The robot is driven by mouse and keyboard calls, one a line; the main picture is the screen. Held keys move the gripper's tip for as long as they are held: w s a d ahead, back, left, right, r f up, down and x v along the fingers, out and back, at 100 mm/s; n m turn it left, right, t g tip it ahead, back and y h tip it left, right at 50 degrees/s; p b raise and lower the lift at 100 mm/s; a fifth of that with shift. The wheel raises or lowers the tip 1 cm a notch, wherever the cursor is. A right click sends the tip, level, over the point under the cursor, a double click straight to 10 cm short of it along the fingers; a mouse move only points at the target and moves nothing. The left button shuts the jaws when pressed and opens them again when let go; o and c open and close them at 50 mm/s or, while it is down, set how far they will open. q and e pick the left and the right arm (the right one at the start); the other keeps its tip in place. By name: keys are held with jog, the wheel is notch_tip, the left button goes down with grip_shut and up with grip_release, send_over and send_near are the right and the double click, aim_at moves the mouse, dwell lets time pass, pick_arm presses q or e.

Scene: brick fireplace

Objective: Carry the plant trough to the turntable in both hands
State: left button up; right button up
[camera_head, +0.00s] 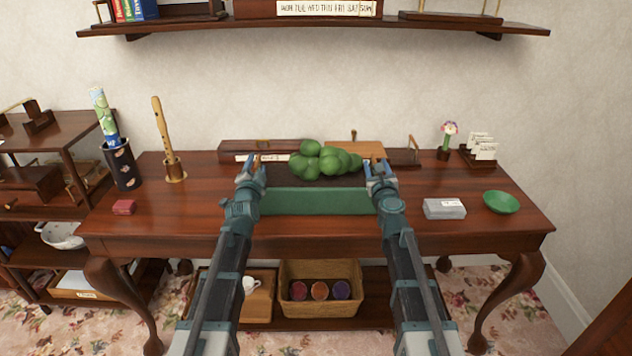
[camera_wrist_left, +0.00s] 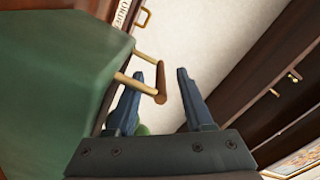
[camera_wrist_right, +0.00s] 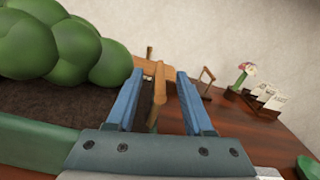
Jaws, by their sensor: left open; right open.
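The plant trough (camera_head: 317,201) is a long green box with dark soil and round green plants (camera_head: 322,160), level on the wooden table. My left gripper (camera_head: 252,168) is open at its left end. In the left wrist view a brown bar handle (camera_wrist_left: 160,82) on brass posts sits between the open fingers (camera_wrist_left: 160,98). My right gripper (camera_head: 376,170) is open at the right end. In the right wrist view a wooden handle (camera_wrist_right: 159,92) shows between the open fingers (camera_wrist_right: 160,100). I cannot make out a turntable.
A dark wooden case (camera_head: 262,147) lies behind the trough. A flute (camera_head: 161,125) on a stand and a dark cylinder (camera_head: 120,165) are at left. A grey box (camera_head: 444,209), green bowl (camera_head: 501,202) and card holder (camera_head: 480,155) are at right. A shelf hangs above.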

pick_arm(q)
jog(key=shift+w, duration=0.8)
pick_arm(e)
jog(key=shift+w, duration=0.8)
pick_arm(q)
jog(key=c, duration=0.8)
pick_arm(e)
jog(key=c, duration=0.8)
pick_arm(q)
jog(key=shift+a, duration=0.1)
grip_shut()
pick_arm(e)
jog(key=shift+d, duration=0.1)
grip_shut()
